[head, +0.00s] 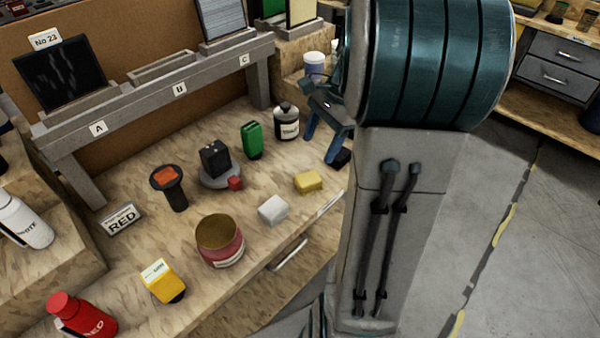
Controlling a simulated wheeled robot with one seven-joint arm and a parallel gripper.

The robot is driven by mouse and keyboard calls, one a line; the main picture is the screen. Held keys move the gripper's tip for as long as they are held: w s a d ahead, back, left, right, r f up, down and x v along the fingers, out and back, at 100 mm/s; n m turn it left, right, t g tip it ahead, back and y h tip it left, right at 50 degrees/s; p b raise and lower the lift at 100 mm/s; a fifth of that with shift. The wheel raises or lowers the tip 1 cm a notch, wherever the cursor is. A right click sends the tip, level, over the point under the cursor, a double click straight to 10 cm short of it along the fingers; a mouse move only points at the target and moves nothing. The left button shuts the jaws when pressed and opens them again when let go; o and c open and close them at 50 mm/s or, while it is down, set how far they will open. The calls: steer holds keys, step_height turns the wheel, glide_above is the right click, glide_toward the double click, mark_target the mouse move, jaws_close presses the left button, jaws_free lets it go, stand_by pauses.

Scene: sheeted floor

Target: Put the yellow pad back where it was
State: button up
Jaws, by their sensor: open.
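A small yellow block (308,182), which looks like the yellow pad, lies flat on the wooden bench near its front edge, right of a white block (273,210). My gripper (322,150) is at the right end of the bench, with its blue fingers apart and pointing down. It is behind and slightly right of the yellow block, apart from it in the picture. I see nothing between the fingers. A small black block (341,158) is beside the right fingertip; I cannot tell whether they touch. My arm hides the bench's right end.
A grey rack (160,92) with labels A, B and C stands at the back. A red tin (220,240), a yellow container (163,281), a black-handled tool (170,188), a green container (252,140) and a black-and-white jar (286,122) stand around the bench.

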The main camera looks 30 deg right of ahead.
steer(key=s+a+n+t+h, duration=0.2)
steer(key=s+a+n+h, duration=0.1)
steer(key=s+a+n, duration=0.8)
steer(key=shift+a+n+t+h, duration=0.35)
steer(key=shift+a+n, duration=1.25)
steer(key=shift+n, duration=1.1)
steer(key=shift+f, duration=0.1)
steer(key=shift+r+p, duration=0.65)
steer(key=shift+r, duration=0.05)
